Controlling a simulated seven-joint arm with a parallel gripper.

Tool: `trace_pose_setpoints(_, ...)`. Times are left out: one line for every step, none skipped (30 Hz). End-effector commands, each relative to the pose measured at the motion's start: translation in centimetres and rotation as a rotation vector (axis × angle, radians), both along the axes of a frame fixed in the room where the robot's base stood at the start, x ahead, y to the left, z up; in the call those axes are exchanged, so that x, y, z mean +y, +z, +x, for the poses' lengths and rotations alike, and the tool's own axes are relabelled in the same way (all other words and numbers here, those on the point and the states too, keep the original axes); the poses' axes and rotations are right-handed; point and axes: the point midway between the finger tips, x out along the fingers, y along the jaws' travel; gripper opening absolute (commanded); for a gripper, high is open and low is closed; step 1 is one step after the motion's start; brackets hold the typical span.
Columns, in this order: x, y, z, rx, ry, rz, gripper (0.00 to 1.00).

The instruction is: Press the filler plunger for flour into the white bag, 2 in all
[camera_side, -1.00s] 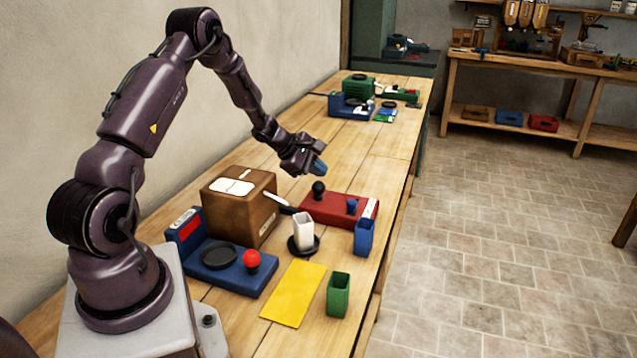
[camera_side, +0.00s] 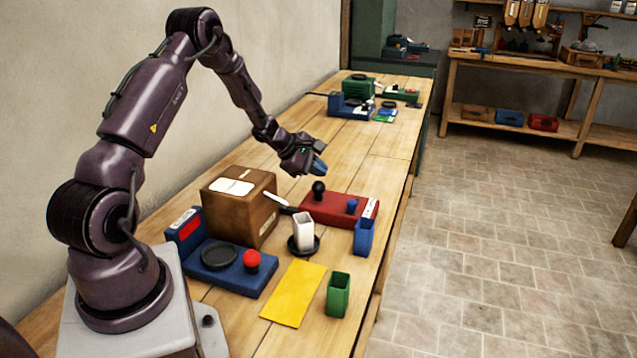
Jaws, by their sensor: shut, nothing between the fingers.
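The white bag (camera_side: 303,229) stands upright and open-topped on a round black base (camera_side: 316,247) in the middle of the bench. A red base (camera_side: 330,214) behind the bag carries a black knob (camera_side: 319,189) and a blue knob (camera_side: 352,204); I cannot tell which is the flour plunger. My gripper (camera_side: 320,168) is shut and empty, with blue fingertips, in the air above and behind the black knob. The bag's contents are hidden.
A blue device (camera_side: 225,283) with a dark round plate and red knob (camera_side: 251,259) sits front left. A yellow mat (camera_side: 293,292), green container (camera_side: 338,294) and blue container (camera_side: 363,236) stand at front and right. More devices (camera_side: 358,104) are at the far end. The bench between is clear.

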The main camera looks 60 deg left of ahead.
Motion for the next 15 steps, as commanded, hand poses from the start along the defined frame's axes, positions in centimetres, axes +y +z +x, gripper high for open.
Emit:
trace_pose_setpoints(0.00, 0.00, 0.00, 0.000, 0.000, 0.000, 0.00)
trace_pose_setpoints(0.00, 0.00, 0.00, 0.000, 0.000, 0.000, 0.00)
trace_pose_setpoints(0.00, 0.00, 0.00, 0.000, 0.000, 0.000, 0.00)
trace_pose_setpoints(0.00, 0.00, 0.00, 0.000, 0.000, 0.000, 0.00)
trace_pose_setpoints(0.00, 0.00, 0.00, 0.000, 0.000, 0.000, 0.00)
trace_pose_setpoints(0.00, -0.02, 0.00, 0.000, 0.000, 0.000, 0.00)
trace_pose_setpoints(0.00, -0.03, -0.01, 0.000, 0.000, 0.000, 0.00)
trace_pose_setpoints(0.00, -0.08, 0.00, 0.000, 0.000, 0.000, 0.00)
trace_pose_setpoints(0.00, -0.17, -0.01, 0.000, 0.001, -0.001, 0.00)
trace_pose_setpoints(0.00, -0.25, -0.01, 0.000, 0.001, -0.001, 0.00)
trace_pose_setpoints(0.01, -0.35, -0.02, 0.000, 0.001, -0.001, 0.00)
trace_pose_setpoints(0.01, -0.49, -0.01, 0.000, 0.001, -0.001, 0.00)
trace_pose_setpoints(0.02, -0.59, -0.02, 0.000, 0.001, -0.001, 0.00)
trace_pose_setpoints(0.02, -0.69, -0.02, 0.000, 0.001, -0.001, 0.00)
trace_pose_setpoints(0.02, -0.80, -0.02, 0.000, 0.001, -0.001, 0.00)
